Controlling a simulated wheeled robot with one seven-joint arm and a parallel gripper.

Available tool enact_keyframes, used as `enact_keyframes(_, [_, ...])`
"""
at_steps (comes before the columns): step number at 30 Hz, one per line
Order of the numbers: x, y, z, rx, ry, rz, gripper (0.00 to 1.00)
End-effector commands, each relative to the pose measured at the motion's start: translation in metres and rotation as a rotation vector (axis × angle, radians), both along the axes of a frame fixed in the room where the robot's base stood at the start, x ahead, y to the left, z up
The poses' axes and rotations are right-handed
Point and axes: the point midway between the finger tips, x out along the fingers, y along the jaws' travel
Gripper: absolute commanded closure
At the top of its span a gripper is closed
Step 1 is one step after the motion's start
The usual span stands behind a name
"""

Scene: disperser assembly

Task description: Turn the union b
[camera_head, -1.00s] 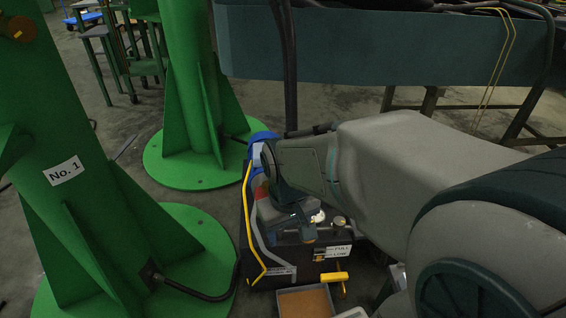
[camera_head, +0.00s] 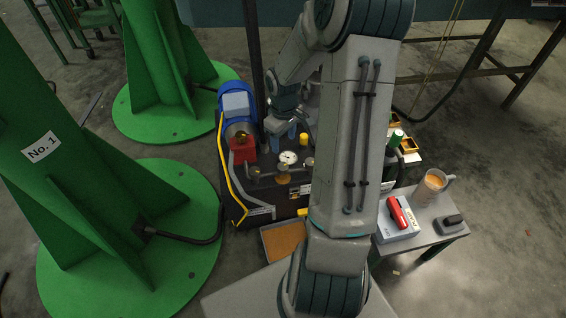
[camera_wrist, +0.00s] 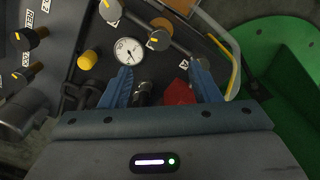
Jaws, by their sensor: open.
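The disperser machine is a black unit (camera_head: 235,207) with a blue motor (camera_head: 236,101), a red block (camera_head: 243,150), a round gauge (camera_head: 288,158) and pipe fittings. My gripper (camera_head: 284,138) is above its rear part, pointing down. In the wrist view, the blue fingers of my gripper (camera_wrist: 164,78) are apart. A dark metal fitting (camera_wrist: 145,93) and the red block (camera_wrist: 180,93) show between and below them, with no visible contact. The gauge (camera_wrist: 128,51) is just beyond the left finger.
A yellow knob (camera_wrist: 88,59) and a pipe with round valves (camera_wrist: 159,40) are close to the fingers. Green columns (camera_head: 170,80) stand at left. A side table (camera_head: 425,222) at right holds a mug (camera_head: 432,185) and a red tool (camera_head: 397,212). A tray (camera_head: 284,240) is in front.

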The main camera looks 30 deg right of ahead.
Motion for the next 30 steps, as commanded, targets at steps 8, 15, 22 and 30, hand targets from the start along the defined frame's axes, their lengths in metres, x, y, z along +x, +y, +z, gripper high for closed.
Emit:
enact_keyframes(8, [-0.001,0.001,-0.065,0.001,0.003,-0.001,0.44])
enact_keyframes(15, [-0.001,0.001,-0.107,0.000,0.002,0.000,0.44])
enact_keyframes(22, [0.000,0.000,-0.123,0.001,0.001,-0.002,0.44])
enact_keyframes(30, [0.000,0.000,-0.123,0.000,0.001,-0.002,0.44])
